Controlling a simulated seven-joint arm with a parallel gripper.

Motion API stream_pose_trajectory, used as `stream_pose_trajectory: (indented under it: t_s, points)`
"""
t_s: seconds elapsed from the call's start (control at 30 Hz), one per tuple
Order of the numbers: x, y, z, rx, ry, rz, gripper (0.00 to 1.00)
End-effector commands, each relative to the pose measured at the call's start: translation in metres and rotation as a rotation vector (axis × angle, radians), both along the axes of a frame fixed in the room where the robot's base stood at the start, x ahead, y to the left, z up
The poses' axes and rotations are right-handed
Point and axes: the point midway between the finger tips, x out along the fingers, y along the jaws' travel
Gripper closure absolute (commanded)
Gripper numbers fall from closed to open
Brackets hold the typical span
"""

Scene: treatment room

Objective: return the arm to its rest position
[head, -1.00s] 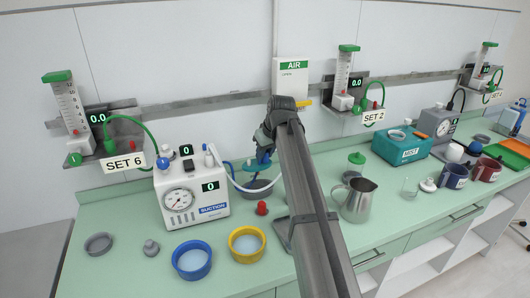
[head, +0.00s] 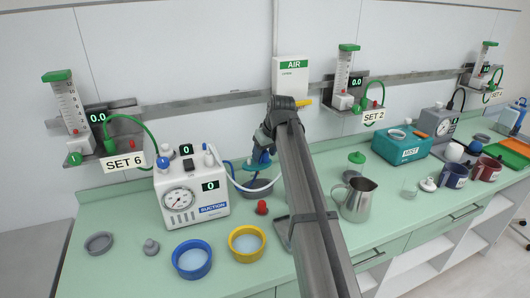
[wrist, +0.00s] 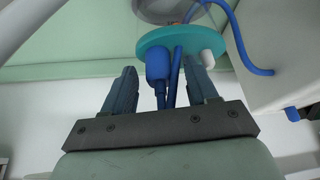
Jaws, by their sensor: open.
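My arm (head: 308,200) reaches from the bottom of the head view over the counter to the wall side. My gripper (head: 262,160) hangs at its far end, pointing down beside the white suction unit. In the wrist view my gripper (wrist: 161,70) is open, its two fingers apart. A blue knob (wrist: 158,62) and blue tubing on a teal disc lid (wrist: 150,40) show between and beyond the fingers. I cannot tell whether the fingers touch them. The lid sits over a grey jar (head: 258,187), partly hidden by my arm.
The suction unit (head: 190,193) stands close left of my gripper. A red cap (head: 262,207), a yellow bowl (head: 246,243) and a blue bowl (head: 192,259) are in front. A metal jug (head: 356,200) stands right of my arm. The AIR box (head: 291,77) and rail are behind.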

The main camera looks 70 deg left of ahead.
Motion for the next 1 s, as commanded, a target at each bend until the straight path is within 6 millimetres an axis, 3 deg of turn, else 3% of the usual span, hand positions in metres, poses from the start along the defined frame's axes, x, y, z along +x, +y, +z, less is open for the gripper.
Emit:
stream_pose_trajectory:
  t_s: [0.27, 1.0]
  points:
    - [0.0, 0.0, 0.005, 0.0, 0.0, 0.0, 0.42]
    - [0.0, 0.0, 0.046, 0.0, 0.0, 0.0, 0.42]
